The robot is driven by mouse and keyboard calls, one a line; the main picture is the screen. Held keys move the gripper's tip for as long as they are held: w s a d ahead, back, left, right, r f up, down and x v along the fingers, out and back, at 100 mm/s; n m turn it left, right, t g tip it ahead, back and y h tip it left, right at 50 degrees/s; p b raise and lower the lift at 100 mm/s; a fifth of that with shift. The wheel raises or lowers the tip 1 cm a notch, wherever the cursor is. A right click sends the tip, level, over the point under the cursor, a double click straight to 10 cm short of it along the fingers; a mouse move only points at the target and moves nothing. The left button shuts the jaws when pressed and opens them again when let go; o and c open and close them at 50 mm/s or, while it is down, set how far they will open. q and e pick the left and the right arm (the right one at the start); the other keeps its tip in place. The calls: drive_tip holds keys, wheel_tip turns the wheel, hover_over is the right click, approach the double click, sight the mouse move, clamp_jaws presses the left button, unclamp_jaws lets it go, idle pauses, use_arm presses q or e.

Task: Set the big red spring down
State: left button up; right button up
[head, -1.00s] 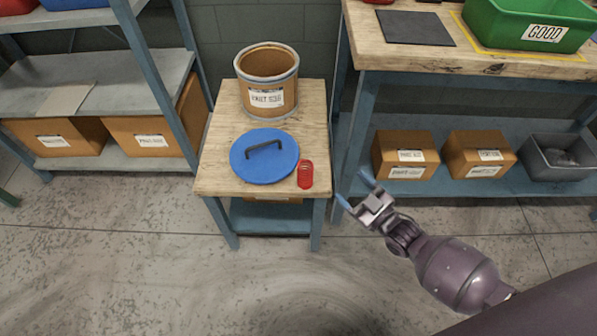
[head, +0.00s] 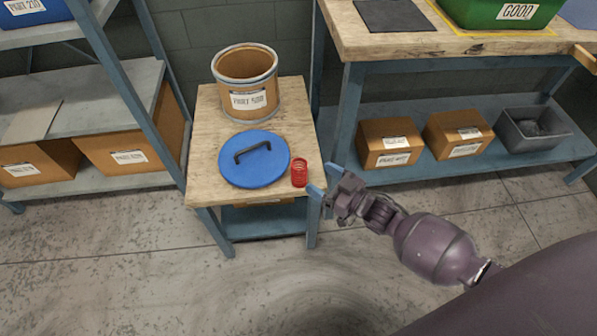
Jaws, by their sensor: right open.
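The big red spring (head: 300,173) stands upright on the small wooden-topped table (head: 205,186), near its front right corner. It is just right of the blue lid (head: 254,158) with a black handle. My right gripper (head: 322,179) is open, with its blue fingertips just right of the spring at the table's right edge. Nothing shows between its fingers. I cannot tell whether a fingertip touches the spring. My left gripper is not in view.
A brown drum (head: 246,85) stands open at the table's back. A workbench (head: 440,45) with a green bin (head: 500,12) is at the right, with boxes (head: 390,144) on its lower shelf. Shelving (head: 130,95) stands at the left. The floor in front is clear.

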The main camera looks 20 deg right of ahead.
sight(306, 171)
drive_tip(key=shift+w+a+f, duration=0.15)
drive_tip(key=shift+w+a, duration=0.15)
drive_tip(key=shift+w, duration=0.15)
drive_tip(key=shift+w+a, duration=0.25)
drive_tip(key=shift+w, duration=0.2)
drive_tip(key=shift+w+a, duration=0.15)
drive_tip(key=shift+w, duration=0.05)
drive_tip(key=b+x, duration=0.1)
drive_tip(key=x, duration=0.2)
drive_tip(key=shift+w+a, duration=0.1)
drive_tip(key=shift+a, duration=0.1)
drive_tip(key=shift+w+a+b, duration=0.15)
drive_tip(key=shift+w+b, duration=0.15)
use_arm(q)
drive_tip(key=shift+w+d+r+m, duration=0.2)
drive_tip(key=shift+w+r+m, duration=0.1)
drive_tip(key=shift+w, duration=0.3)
use_arm(e)
drive_tip(key=shift+w+a+r, duration=0.1)
drive_tip(key=shift+w+r, duration=0.15)
drive_tip(key=shift+r, duration=0.05)
drive_tip(key=shift+c, duration=0.2)
